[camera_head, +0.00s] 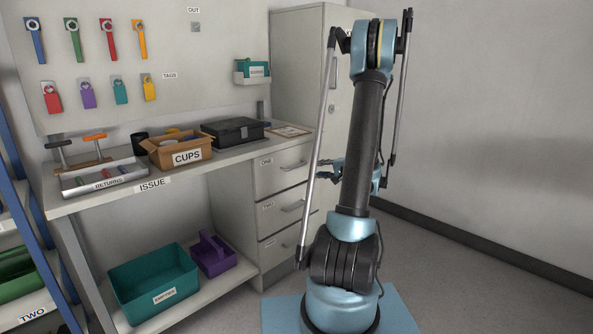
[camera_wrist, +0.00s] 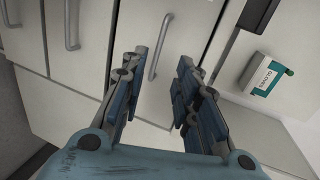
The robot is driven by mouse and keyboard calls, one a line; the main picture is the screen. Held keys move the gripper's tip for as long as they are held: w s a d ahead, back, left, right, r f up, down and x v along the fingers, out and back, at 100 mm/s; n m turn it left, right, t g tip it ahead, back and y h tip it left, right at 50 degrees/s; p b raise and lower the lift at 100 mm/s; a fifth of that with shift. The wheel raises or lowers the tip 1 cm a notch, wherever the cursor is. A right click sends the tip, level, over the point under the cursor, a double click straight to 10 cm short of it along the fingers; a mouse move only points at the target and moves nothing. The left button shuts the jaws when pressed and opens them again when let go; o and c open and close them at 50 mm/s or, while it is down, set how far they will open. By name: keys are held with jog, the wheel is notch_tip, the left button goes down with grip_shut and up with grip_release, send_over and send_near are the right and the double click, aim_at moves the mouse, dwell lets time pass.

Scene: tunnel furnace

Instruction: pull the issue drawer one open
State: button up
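Issue drawer one (camera_head: 270,180) is the top drawer under the worktop's right end, and its front looks shut. Its bar handle (camera_head: 294,165) shows in the head view. In the wrist view the picture is turned, and the drawer one front (camera_wrist: 178,20) carries the handle (camera_wrist: 160,48) upright between my fingers. My gripper (camera_wrist: 162,62) is open and empty, with one finger on each side of the handle; I see no contact, and the remaining distance is unclear. In the head view my gripper (camera_head: 325,172) is partly hidden behind my arm, right of the drawers.
Drawer two (camera_head: 270,212) and drawer three (camera_head: 272,246) sit below, both shut. The worktop (camera_head: 105,190) holds a CUPS box (camera_head: 180,155), a black case (camera_head: 232,132) and a returns tray (camera_head: 103,182). A tall cabinet (camera_head: 300,60) stands behind. Floor at right is clear.

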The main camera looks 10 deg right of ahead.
aim_at(297, 166)
jog(key=shift+m+t, duration=0.4)
jog(key=shift+t, duration=0.1)
jog(key=x, duration=0.5)
jog(key=d+x, duration=0.1)
jog(key=x, duration=0.5)
jog(key=w+d+f+x, duration=0.1)
jog(key=x, duration=0.5)
jog(key=shift+w+a, duration=0.1)
jog(key=shift+w, duration=0.15)
